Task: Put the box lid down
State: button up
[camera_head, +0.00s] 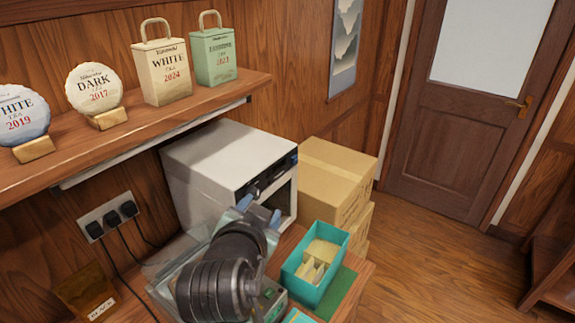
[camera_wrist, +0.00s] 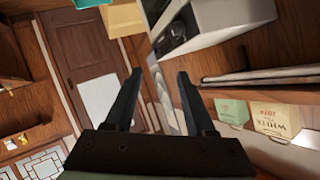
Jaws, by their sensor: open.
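My gripper (camera_head: 260,210) is raised in front of the white appliance in the head view, with its fingers apart. In the wrist view, the gripper (camera_wrist: 158,78) also shows open, with nothing between its fingers. An open teal box (camera_head: 340,264) with pale pieces inside stands on a green mat (camera_head: 340,298), right of and below the gripper. Part of it shows at the top edge of the wrist view (camera_wrist: 88,3). A flat teal piece (camera_head: 297,317), perhaps the box lid, is cut off at the bottom edge of the head view.
A white appliance (camera_head: 225,150) stands behind the gripper. Stacked cardboard boxes (camera_head: 335,175) are to its right. A wall shelf (camera_head: 150,115) holds tea cakes and bags. My arm hides part of a clear-sided thing (camera_head: 165,285). Cables hang from a socket (camera_head: 108,215).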

notch_tip(320, 180, up, 19)
jog(key=s+d+n+t, duration=0.2)
jog(key=t, duration=0.4)
jog(key=s+d+r+n+t, duration=0.1)
jog(key=s+r+n+t, duration=0.1)
jog(key=s+r+t, duration=0.2)
jog(key=s+d+r+n+t+y, duration=0.1)
jog(key=s+r+t, duration=0.3)
jog(key=s+r, duration=0.7)
notch_tip(320, 180, up, 5)
jog(key=shift+d+f+n, duration=0.2)
jog(key=shift+d+n, duration=0.15)
jog(key=shift+n, duration=0.35)
